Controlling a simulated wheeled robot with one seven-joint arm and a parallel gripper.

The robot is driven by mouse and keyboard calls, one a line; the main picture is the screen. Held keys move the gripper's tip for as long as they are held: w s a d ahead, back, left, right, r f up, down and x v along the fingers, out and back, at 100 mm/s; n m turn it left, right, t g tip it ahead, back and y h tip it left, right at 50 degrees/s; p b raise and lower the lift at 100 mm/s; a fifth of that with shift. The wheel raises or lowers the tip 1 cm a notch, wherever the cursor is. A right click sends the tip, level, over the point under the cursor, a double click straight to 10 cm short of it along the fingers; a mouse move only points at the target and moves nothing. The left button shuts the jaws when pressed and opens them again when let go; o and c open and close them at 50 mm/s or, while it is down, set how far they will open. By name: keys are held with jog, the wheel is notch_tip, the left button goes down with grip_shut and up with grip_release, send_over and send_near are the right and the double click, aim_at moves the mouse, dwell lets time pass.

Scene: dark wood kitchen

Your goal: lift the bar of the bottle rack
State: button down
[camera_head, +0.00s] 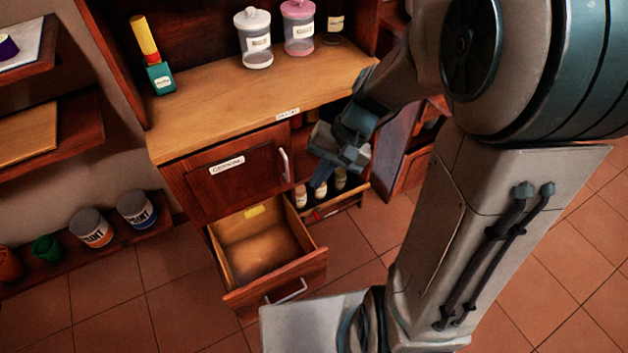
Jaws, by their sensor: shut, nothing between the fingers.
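The bottle rack (349,201) is low in the cabinet, right of the drawers, with several small bottles (340,178) in it. A wooden rail runs along its front edge, and a small red piece (319,214) shows near its left end. I cannot tell for sure which part is the bar. My gripper (319,190) points down in front of and above the rack, shut and empty. It hides part of the rack and some of the bottles. I cannot tell whether it touches anything.
Jars (254,45) stand on the wooden counter (220,108). Paint cans (136,209) sit on a low shelf at left. Tiled floor (180,300) is clear in front.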

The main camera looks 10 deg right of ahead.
jog(key=w+f+m+t+y+b, duration=0.2)
jog(key=w+f+m+y+b, duration=0.3)
jog(key=f, duration=0.6)
jog(key=w+f+m+t+b, duration=0.35)
jog(key=w+f, duration=0.25)
jog(key=f, duration=0.5)
jog(key=w+f+m+t+y+b, duration=0.2)
jog(key=w+f+m+y+b, duration=0.3)
jog(key=f, duration=0.6)
jog(key=d+f+m+t+h+b, duration=0.2)
jog(key=d+f+m+h, duration=0.1)
jog(key=f, duration=0.8)
jog(key=d+f+m+t+h+b, duration=0.3)
jog(key=f+m+h, duration=0.2)
jog(key=f, duration=0.7)
jog(key=d+f+m+t+h+b, duration=0.2)
jog(key=d+f+m+h+b, duration=0.1)
jog(key=f, duration=0.8)
jog(key=shift+d+f+m+h, duration=0.15)
jog(key=shift+f+m+h, duration=0.25)
jog(key=shift+m, duration=0.85)
jog(key=shift+t+b, duration=0.25)
jog(key=shift+b, duration=0.05)
